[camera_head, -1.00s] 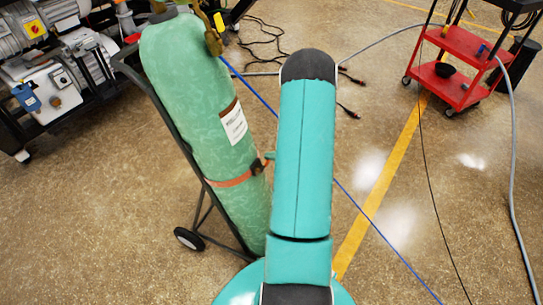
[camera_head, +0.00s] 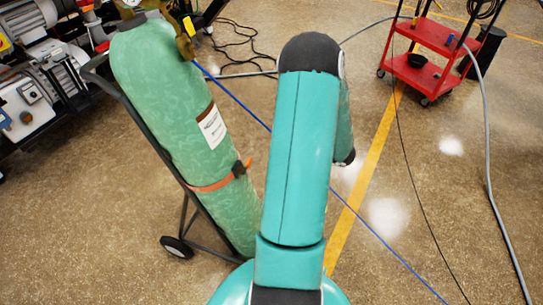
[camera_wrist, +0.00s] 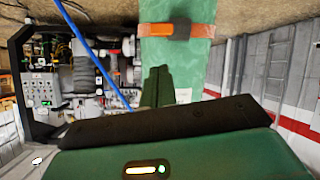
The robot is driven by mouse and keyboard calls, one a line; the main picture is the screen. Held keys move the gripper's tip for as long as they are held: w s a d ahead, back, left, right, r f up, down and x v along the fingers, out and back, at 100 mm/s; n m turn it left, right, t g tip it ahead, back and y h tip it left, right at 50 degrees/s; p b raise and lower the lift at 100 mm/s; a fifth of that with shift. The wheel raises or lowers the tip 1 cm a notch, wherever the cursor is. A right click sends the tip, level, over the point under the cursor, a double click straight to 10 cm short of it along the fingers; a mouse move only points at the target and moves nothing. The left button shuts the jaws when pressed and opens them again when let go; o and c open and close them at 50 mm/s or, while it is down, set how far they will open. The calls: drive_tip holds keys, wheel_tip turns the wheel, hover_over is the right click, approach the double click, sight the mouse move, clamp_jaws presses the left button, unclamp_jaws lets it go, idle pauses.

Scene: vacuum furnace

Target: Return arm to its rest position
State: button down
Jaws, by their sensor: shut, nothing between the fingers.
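My teal arm (camera_head: 300,160) stands upright in the middle of the head view, with its black-capped joint at the top. A further part of my arm (camera_head: 344,125) shows behind it on the right, pointing down. My gripper is hidden in the head view. In the wrist view my gripper (camera_wrist: 157,86) shows as two dark fingers close together, shut and empty. Behind the fingers is the green gas cylinder with its orange strap (camera_wrist: 178,30); I cannot tell how far apart they are.
The green gas cylinder (camera_head: 175,110) leans on a black hand truck (camera_head: 178,247) left of my arm. A red cart (camera_head: 430,60) stands at the back right. A blue hose (camera_head: 375,232) and a grey hose (camera_head: 489,175) cross the floor. Pump equipment (camera_head: 40,75) stands at the left.

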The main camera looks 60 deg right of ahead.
drive_tip(key=shift+s+r, duration=0.2)
drive_tip(key=shift+s, duration=0.15)
drive_tip(key=w+d+r+h, duration=0.1)
drive_tip(key=w+r+h, duration=0.4)
drive_tip(key=w+r, duration=0.65)
drive_tip(key=w+a+r+m+g+h, duration=0.2)
drive_tip(key=w+a+r+m+h, duration=0.3)
drive_tip(key=a+r, duration=0.6)
drive_tip(key=s+a+r+g+y, duration=0.1)
drive_tip(key=s+a, duration=0.4)
drive_tip(key=a, duration=0.5)
drive_tip(key=s+a+r+g+y, duration=0.2)
drive_tip(key=s+a+r+y, duration=0.1)
drive_tip(key=a, duration=0.7)
drive_tip(key=s+a+r+g+y, duration=0.1)
drive_tip(key=s+a+r+y, duration=0.1)
drive_tip(key=s+a, duration=0.5)
drive_tip(key=a+y, duration=0.1)
drive_tip(key=a, duration=0.2)
drive_tip(key=shift+g+y, duration=0.3)
